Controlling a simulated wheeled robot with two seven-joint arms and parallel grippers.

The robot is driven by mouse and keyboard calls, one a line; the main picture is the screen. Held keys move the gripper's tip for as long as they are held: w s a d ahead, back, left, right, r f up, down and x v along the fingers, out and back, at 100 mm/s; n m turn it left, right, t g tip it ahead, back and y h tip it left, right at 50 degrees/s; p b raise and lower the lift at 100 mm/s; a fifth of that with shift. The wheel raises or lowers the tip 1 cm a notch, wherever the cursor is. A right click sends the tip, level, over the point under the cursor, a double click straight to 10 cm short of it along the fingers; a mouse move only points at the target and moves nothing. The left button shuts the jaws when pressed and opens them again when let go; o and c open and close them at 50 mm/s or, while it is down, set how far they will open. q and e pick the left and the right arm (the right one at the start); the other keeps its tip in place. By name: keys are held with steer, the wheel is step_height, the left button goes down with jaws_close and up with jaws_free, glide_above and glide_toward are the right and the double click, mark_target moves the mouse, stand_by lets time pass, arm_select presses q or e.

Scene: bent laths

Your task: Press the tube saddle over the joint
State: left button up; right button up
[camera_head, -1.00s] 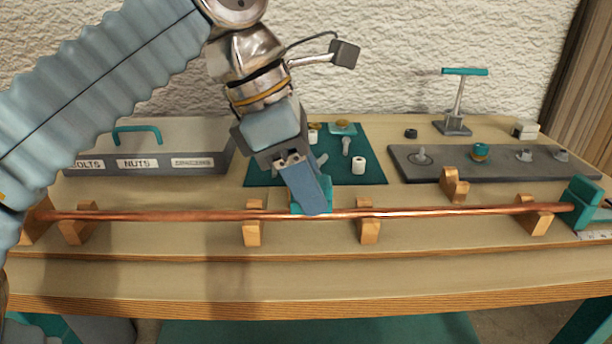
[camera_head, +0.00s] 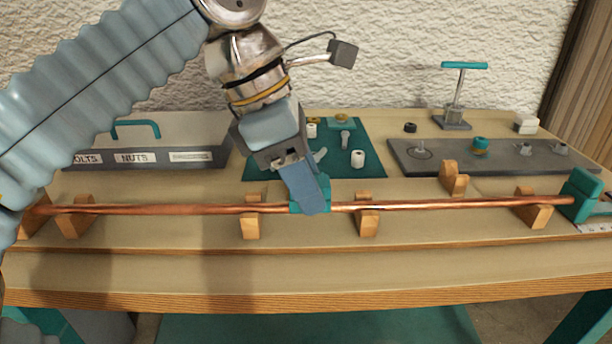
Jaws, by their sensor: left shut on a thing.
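A long copper tube (camera_head: 430,206) lies across several wooden saddle blocks (camera_head: 367,216) along the front of the bench. A teal tube saddle (camera_head: 324,192) sits at the tube between the two middle blocks, largely behind my finger. My left gripper (camera_head: 308,203) comes down from above and is shut on the saddle, its blue-grey finger covering much of it. The joint in the tube is hidden there. Whether the saddle is fully seated cannot be told. My right gripper is not in view.
A teal end stop (camera_head: 580,195) stands at the tube's right end. Behind the tube are a dark green mat (camera_head: 370,170) with small parts, a grey plate (camera_head: 440,158) with fittings, a T-handled stand (camera_head: 460,95) and a labelled bin (camera_head: 150,157).

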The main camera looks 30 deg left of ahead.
mark_target(325, 180)
arm_select(q)
steer(key=shift+f+b, duration=0.4)
steer(key=shift+f, duration=0.45)
stand_by(0.3)
steer(key=o, duration=1.2)
steer(key=shift+o, duration=0.2)
steer(key=shift+r, duration=0.15)
step_height(325, 180, up, 5)
steer(key=p, duration=0.5)
steer(key=shift+f, duration=0.2)
steer(key=shift+r+p, duration=0.5)
steer(key=shift+r, duration=0.6)
